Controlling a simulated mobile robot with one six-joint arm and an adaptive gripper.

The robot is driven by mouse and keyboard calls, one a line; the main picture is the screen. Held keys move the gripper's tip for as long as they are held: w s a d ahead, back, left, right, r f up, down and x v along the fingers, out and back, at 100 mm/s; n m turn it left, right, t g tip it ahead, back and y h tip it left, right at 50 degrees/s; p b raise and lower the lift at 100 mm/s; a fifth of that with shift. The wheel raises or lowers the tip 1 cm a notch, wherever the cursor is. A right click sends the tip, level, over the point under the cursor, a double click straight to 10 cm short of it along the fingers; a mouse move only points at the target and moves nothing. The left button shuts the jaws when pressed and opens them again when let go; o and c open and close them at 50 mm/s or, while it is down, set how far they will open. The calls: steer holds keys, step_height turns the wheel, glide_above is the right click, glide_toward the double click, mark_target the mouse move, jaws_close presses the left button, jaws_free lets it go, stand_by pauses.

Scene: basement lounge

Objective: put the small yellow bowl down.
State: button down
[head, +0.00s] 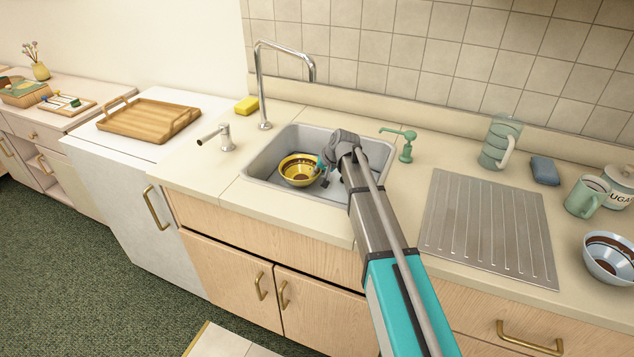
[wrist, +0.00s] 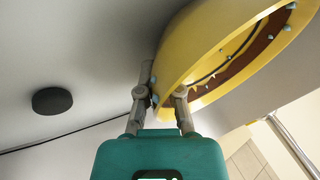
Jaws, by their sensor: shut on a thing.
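The small yellow bowl (head: 299,170) is inside the sink (head: 262,163), with a brown band and pale dots on its inner wall. My gripper (head: 322,166) reaches into the sink from the right and is at the bowl's right side. In the wrist view, the two fingers of my gripper (wrist: 166,97) are shut on the rim of the yellow bowl (wrist: 198,52), one on each side of its wall. The bowl looks roughly upright in the head view. I cannot tell whether its base touches the sink floor.
A dark round drain (wrist: 52,101) shows in the sink floor. A tall tap (head: 262,90) and yellow sponge (head: 246,105) stand behind the sink. A ribbed drainboard (head: 487,228) lies right, bare. Beyond it are a green mug (head: 581,200) and a patterned bowl (head: 610,258).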

steer(key=shift+f+b, duration=0.95)
steer(key=shift+f, duration=0.25)
steer(key=shift+f, duration=0.25)
steer(key=c, duration=0.8)
jaws_free()
steer(key=shift+r, duration=0.15)
steer(key=shift+r, duration=0.35)
steer(key=shift+p+v, duration=1.05)
steer(key=shift+p, duration=0.1)
steer(key=p+v, duration=0.8)
steer(key=v, duration=0.1)
steer(key=shift+s+d+r, duration=0.15)
steer(key=shift+s+r, duration=0.05)
